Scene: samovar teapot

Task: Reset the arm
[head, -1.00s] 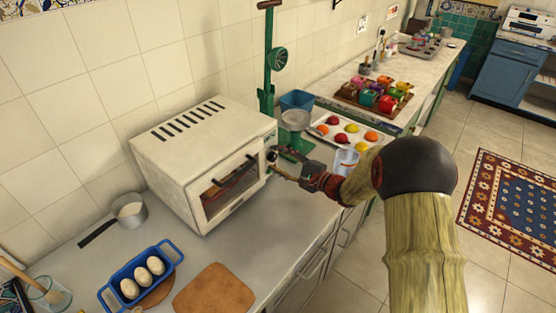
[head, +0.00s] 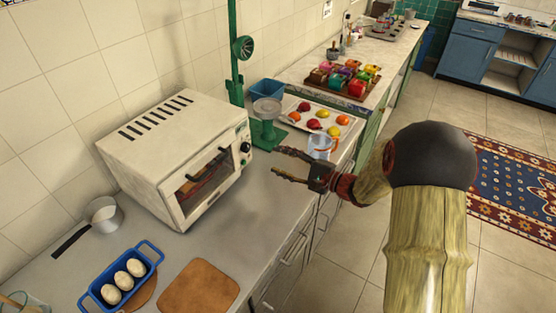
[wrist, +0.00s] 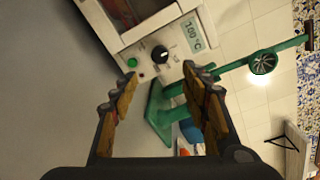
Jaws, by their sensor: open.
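My gripper (head: 279,165) is open and empty in the head view, held above the counter edge to the right of the white toaster oven (head: 150,137). In the wrist view the two fingers stand wide apart, my gripper (wrist: 163,82) facing the oven's control panel (wrist: 175,45) with a black knob (wrist: 160,54), a green button and a display reading 100 °C. The fingers look apart from the knob. The oven door is closed, and something inside shows through its glass.
A green stand (head: 266,130) rises behind my gripper, near a clear cup (head: 321,146) and a tray of fruit (head: 345,131). A blue egg tray (head: 148,249), metal pot (head: 104,215) and wooden board (head: 199,289) occupy the near counter. The floor at right is open.

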